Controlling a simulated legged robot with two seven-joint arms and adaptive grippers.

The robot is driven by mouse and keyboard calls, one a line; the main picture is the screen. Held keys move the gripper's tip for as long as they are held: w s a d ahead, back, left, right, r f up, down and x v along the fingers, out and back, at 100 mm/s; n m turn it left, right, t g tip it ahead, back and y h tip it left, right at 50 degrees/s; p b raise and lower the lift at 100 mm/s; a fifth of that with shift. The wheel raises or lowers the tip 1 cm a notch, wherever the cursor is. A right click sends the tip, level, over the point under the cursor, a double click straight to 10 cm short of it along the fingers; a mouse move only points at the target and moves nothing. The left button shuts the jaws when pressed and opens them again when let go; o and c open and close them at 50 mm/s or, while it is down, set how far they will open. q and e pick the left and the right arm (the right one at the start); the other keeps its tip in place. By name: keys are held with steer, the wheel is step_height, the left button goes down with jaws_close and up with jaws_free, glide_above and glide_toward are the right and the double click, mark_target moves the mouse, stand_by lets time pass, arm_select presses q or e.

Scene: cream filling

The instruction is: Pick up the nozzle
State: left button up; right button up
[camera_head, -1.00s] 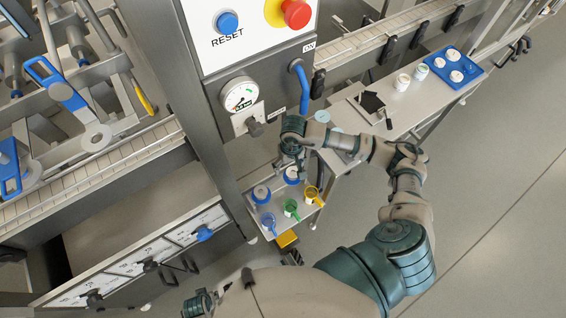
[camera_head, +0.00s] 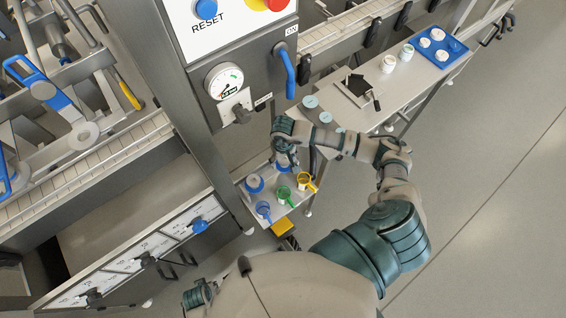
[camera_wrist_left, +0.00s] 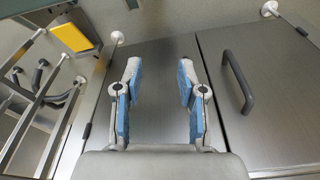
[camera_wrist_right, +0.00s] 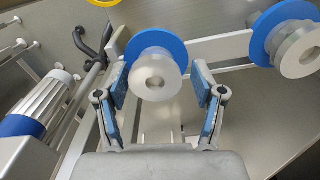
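Two nozzles with blue flanges and pale cylindrical bodies are on a small metal shelf. In the right wrist view, one nozzle (camera_wrist_right: 152,78) lies between the fingertips of my right gripper (camera_wrist_right: 160,85), and the other nozzle (camera_wrist_right: 292,45) is to the right. In the head view, one nozzle (camera_head: 255,184) shows clearly, and the other (camera_head: 283,165) is partly hidden under my right gripper (camera_head: 284,158). My right gripper is open, its blue pads on either side of the nozzle. My left gripper (camera_wrist_left: 158,85) is open and empty before metal panels.
A steel machine column with a gauge (camera_head: 224,82) rises behind. A blue tray (camera_head: 443,61) of white containers sits back right. Open floor lies right.

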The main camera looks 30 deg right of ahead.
steer(key=shift+d, duration=0.2)
steer(key=c, duration=0.8)
arm_select(q)
steer(key=shift+d+r, duration=0.1)
steer(key=shift+d, duration=0.25)
arm_select(e)
steer(key=shift+s+d+f, duration=0.1)
steer(key=shift+d, duration=0.1)
steer(key=shift+c, duration=0.6)
steer(key=shift+a, duration=0.1)
steer(key=shift+a+r, duration=0.1)
steer(key=shift+r, duration=0.55)
step_height(320, 180, up, 6)
steer(key=shift+f, duration=0.2)
arm_select(q)
steer(key=shift+r, duration=0.2)
arm_select(e)
steer(key=s+d, duration=0.1)
steer(key=s, duration=1.6)
steer(key=shift+s+d, duration=0.25)
steer(key=shift+s, duration=0.15)
arm_select(q)
steer(key=shift+a, duration=0.1)
